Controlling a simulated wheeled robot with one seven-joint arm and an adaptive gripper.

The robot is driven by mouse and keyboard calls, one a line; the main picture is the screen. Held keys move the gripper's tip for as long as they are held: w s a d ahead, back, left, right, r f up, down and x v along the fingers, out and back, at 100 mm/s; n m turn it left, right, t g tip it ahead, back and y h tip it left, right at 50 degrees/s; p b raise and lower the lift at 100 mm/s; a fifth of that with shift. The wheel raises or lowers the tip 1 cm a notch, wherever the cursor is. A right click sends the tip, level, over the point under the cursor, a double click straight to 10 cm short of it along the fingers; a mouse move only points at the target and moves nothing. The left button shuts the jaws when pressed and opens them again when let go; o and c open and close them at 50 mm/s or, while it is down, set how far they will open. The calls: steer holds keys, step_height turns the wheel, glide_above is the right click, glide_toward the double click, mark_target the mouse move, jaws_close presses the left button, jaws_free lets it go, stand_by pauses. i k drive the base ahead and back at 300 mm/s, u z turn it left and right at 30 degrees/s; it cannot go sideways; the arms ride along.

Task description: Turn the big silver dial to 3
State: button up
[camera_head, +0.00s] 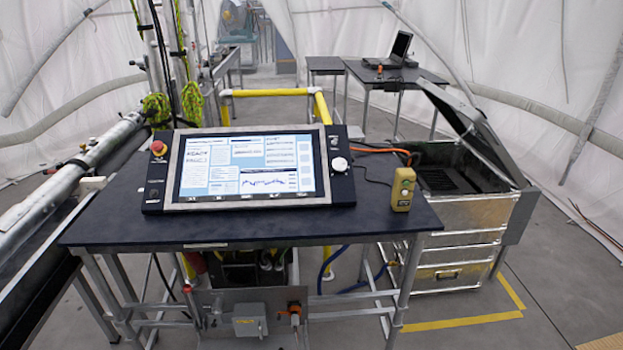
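A round, pale silver-white dial (339,164) sits on the dark right-hand panel of a control console (345,190). It is the largest knob on that panel. Its markings and setting are too small to read. The console has a wide lit screen (250,167) and lies tilted on a dark table (290,228). A smaller control (334,147) is above the dial. My gripper and arm are not in view.
A yellow handheld box (402,190) stands on the table right of the console, near orange and black cables. A red button (158,148) is on the console's left panel. An open metal case (465,215) stands to the right. The table's front strip is clear.

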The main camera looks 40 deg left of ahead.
mark_target(339, 165)
steer(key=k, duration=0.25)
steer(key=u, duration=1.45)
steer(key=i, duration=0.4)
